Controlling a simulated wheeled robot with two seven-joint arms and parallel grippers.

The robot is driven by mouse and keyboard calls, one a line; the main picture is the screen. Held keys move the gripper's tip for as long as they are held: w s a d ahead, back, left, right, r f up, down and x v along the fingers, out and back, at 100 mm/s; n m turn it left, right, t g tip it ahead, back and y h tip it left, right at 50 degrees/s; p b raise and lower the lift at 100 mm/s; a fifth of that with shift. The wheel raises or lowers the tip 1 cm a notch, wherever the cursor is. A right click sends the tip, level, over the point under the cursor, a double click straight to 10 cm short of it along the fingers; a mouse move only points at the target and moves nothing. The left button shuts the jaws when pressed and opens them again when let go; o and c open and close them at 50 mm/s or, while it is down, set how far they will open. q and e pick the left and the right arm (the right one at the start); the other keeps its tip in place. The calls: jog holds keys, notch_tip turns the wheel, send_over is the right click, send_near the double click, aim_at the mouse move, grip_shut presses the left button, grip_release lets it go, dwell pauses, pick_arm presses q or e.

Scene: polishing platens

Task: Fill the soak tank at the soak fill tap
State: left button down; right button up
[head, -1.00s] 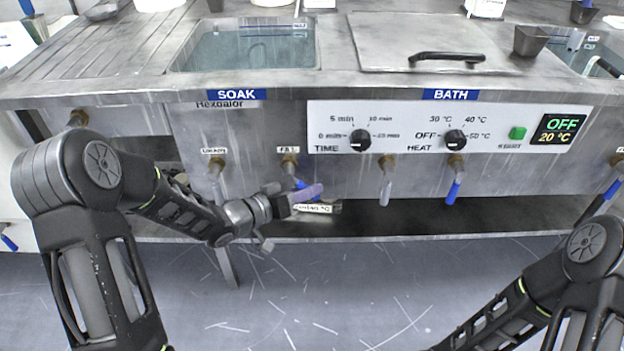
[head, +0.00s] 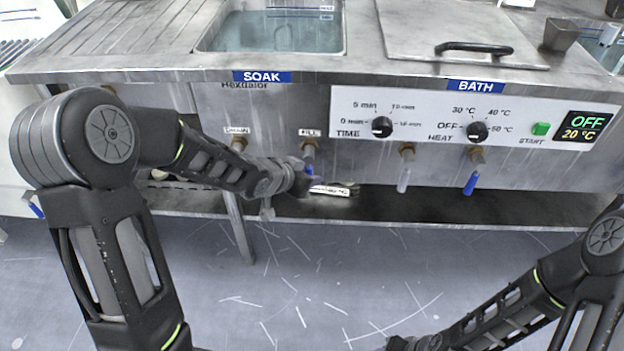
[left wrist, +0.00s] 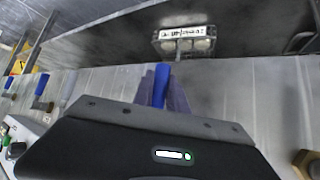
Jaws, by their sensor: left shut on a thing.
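The soak tank (head: 345,30) is the open basin behind the SOAK label and holds clear water. Level marks show on its back wall. The soak fill tap (head: 309,150) sits under the FILL label on the front panel. My left gripper (head: 314,182) is just below this tap and shut on its blue handle. In the left wrist view the blue handle (left wrist: 160,86) stands between the two fingers. The arm and gripper hide most of the handle in the head view. My right arm shows at the lower right, but its gripper is out of view.
The drain tap (head: 238,146) is left of the fill tap. A lidded bath (head: 440,25) adjoins the tank. A shelf (head: 420,208) runs below the panel.

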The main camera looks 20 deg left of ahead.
dwell(0.4)
pick_arm(q)
jog(key=c, duration=1.6)
grip_release()
jog(key=shift+r, duration=0.1)
jog(key=p+v, duration=0.3)
jog(key=v, duration=0.4)
jog(key=shift+s+p, duration=0.3)
jog(key=shift+p, duration=0.1)
jog(key=shift+w+a+r, duration=0.1)
jog(key=shift+r, duration=0.15)
